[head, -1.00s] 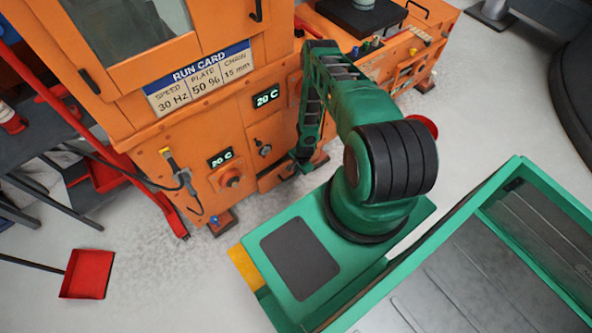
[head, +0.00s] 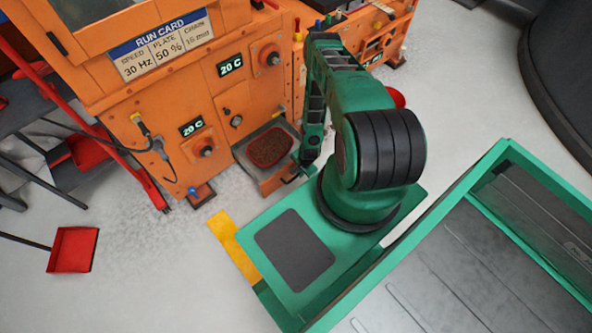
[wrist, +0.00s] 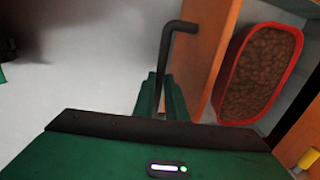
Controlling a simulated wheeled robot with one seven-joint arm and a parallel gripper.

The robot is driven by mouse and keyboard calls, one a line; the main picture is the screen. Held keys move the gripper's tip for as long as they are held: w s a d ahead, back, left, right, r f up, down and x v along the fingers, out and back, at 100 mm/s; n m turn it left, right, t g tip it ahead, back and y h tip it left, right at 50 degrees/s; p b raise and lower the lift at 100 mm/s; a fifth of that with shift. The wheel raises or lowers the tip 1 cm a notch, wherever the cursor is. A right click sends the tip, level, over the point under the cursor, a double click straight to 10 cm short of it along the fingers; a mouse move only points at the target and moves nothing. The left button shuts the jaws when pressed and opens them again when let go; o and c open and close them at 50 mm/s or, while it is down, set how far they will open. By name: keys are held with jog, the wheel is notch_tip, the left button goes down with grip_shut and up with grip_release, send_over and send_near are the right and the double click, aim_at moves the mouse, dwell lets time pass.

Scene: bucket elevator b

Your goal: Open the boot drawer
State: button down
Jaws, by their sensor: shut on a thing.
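The boot drawer (head: 277,182) is pulled out from the low front of the orange machine (head: 160,110). A red tub (head: 268,149) of brown pellets sits inside it. In the wrist view the drawer's orange front (wrist: 207,45) stands beside the red tub (wrist: 240,113). A black bent handle (wrist: 166,60) sticks out from that front. My gripper (wrist: 161,98) is shut on the handle, with its green fingers around the bar. In the head view my gripper (head: 300,170) is at the drawer's right front corner, partly hidden by my arm.
A yellow floor strip (head: 233,247) lies in front of the machine, beside my green base. A red dustpan (head: 72,249) lies at left. A dark rack with red parts (head: 75,150) stands left of the machine. A large dark round object (head: 570,80) is at upper right.

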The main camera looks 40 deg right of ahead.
jog(key=shift+s, duration=1.1)
jog(key=c, duration=1.8)
grip_release()
jog(key=shift+r, duration=0.1)
notch_tip(320, 180, up, 10)
jog(key=s, duration=0.1)
jog(key=shift+s+r, duration=0.15)
jog(key=shift+s, duration=0.25)
